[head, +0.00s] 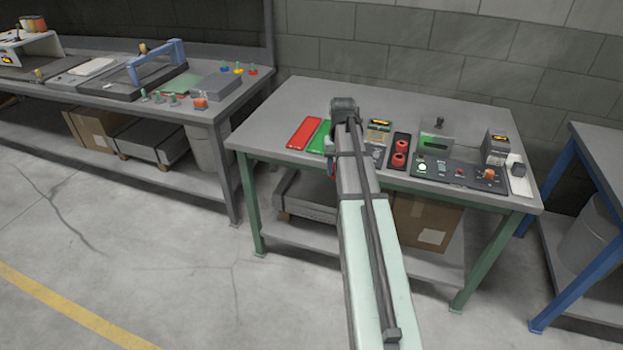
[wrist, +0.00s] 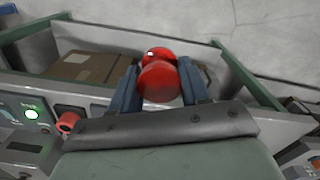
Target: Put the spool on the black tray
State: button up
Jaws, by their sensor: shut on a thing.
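My gripper (wrist: 160,72) is shut on a red spool (wrist: 158,84), with a blue-grey finger on each side of it in the wrist view. The spool is held up in the air beyond the table's front edge. In the head view my own arm hides most of the gripper and the held spool. A narrow black tray (head: 403,136) lies on the table, right of my arm, with red spool-like pieces (head: 398,160) in it. Part of the black tray and one red piece (wrist: 68,122) show at the lower left of the wrist view.
A red tray (head: 304,133) and a green tray (head: 320,137) lie left of my arm. A control panel (head: 458,172) with knobs and boxed devices stands right of the black tray. Cardboard boxes (head: 425,220) sit on the shelf below. The table's left back is clear.

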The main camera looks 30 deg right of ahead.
jog(key=w+d+r+m, duration=0.1)
jog(key=w+d+m, duration=0.15)
jog(key=d, duration=1.15)
jog(key=w+d+r+m, duration=0.1)
jog(key=w+d+m, duration=0.15)
jog(key=d, duration=1.05)
jog(key=r+m, duration=0.1)
jog(key=m, duration=0.7)
send_over(403, 139)
jog(key=m, duration=0.3)
jog(key=shift+a+m, duration=0.15)
jog(key=shift+m, duration=0.25)
jog(key=shift+f, duration=0.1)
jog(key=shift+f, duration=3.3)
jog(key=shift+f, duration=0.55)
jog(key=o, duration=1.2)
